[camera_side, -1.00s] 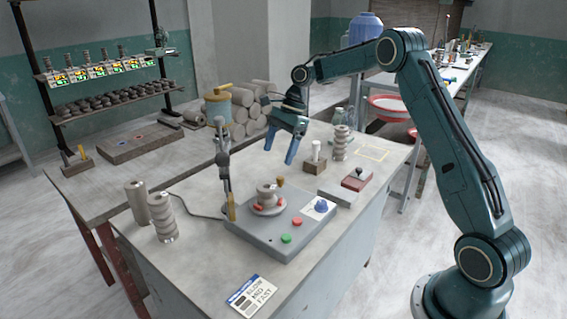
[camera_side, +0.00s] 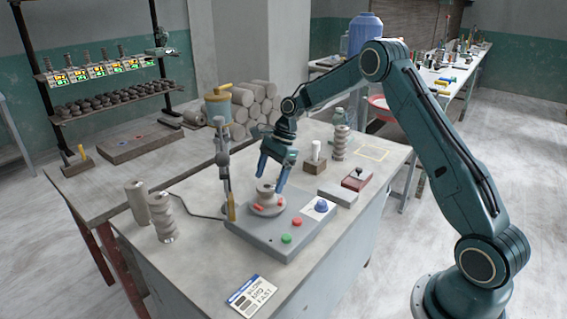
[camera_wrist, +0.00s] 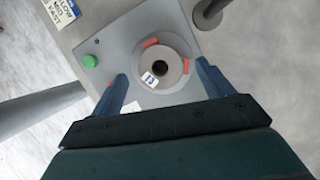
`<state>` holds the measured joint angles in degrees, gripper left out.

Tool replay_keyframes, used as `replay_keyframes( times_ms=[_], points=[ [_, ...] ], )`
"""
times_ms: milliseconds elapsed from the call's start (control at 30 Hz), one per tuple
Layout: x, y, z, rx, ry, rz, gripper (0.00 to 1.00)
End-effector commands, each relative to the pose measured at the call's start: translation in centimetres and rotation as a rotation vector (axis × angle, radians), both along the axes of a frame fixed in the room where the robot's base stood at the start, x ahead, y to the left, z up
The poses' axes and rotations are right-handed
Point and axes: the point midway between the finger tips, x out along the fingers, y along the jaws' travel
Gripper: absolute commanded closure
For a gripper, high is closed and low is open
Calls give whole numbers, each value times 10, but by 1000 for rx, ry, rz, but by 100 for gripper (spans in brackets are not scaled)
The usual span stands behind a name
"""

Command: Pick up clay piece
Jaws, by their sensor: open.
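The grey clay piece (camera_side: 266,191) is a short ringed form on the round plate of the grey machine (camera_side: 262,232). In the wrist view the clay piece (camera_wrist: 160,62) shows from above as a ring with a dark centre hole and a small white label. Orange-red pads sit against its edge. My gripper (camera_side: 270,179) is open over the clay piece in the side view, its blue fingers pointing down. In the wrist view the gripper's fingers (camera_wrist: 160,78) lie to either side of the piece's lower part, and nothing is held. Whether they touch it cannot be told.
An upright tool post (camera_side: 223,170) stands just left of the plate. Green (camera_side: 286,239) and red buttons and a blue knob (camera_side: 320,206) are on the machine. Two clay columns (camera_side: 150,212) stand at left, another (camera_side: 341,142) behind right. The front table is clear around a card (camera_side: 252,296).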

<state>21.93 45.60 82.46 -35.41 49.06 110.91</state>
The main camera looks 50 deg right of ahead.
Motion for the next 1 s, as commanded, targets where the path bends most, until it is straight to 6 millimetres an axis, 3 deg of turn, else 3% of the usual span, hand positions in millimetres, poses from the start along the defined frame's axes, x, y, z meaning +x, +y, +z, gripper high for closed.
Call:
replay_keyframes(
  times_ms=[267, 700, 1000],
  points=[
    [1, 2, -4, 0, 0, 0, 21],
    [4, 18, -45, 0, 3, 1, 21],
    [5, 19, -49, -1, 1, 1, 21]
  ],
)
